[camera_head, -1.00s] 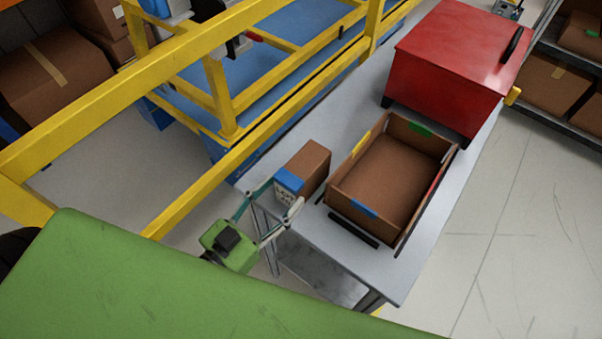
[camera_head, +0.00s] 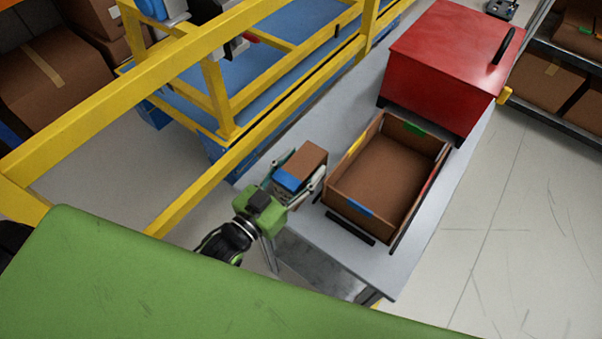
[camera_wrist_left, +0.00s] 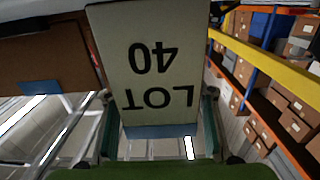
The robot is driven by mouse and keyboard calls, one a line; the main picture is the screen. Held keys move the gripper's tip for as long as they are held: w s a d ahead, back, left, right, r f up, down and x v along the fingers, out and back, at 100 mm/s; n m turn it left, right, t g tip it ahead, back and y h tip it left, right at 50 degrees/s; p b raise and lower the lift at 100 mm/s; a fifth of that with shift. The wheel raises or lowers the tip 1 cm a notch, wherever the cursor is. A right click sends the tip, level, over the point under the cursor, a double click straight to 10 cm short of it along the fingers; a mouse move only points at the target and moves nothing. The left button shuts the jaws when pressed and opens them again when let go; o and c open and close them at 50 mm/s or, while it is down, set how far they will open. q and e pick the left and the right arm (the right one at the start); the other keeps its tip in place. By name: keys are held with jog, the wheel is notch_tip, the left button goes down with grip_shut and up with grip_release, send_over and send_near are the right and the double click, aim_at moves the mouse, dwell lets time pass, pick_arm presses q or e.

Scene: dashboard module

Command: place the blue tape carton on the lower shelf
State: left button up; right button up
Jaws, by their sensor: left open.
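The blue tape carton (camera_head: 307,160) is a small brown box with a blue tape strip. It stands upright on the grey table near its left front corner. In the left wrist view its pale label (camera_wrist_left: 155,65) reads "LOT 40" upside down, above the blue tape. My left gripper (camera_head: 294,180) is open, with its fingers on either side of the carton. I cannot tell whether they touch it. The lower shelf (camera_head: 305,265) shows partly under the table's front end. My right gripper is not in view.
An open brown bin (camera_head: 385,172) with coloured tape stands just right of the carton. A red box (camera_head: 445,65) stands behind it. A yellow rail frame (camera_head: 195,198) runs along the table's left. My green body panel covers the lower left.

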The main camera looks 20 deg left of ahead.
pick_arm(q)
jog(key=c, duration=1.2)
jog(key=shift+r, duration=0.1)
jog(key=shift+c, duration=0.9)
jog(key=shift+r, duration=0.15)
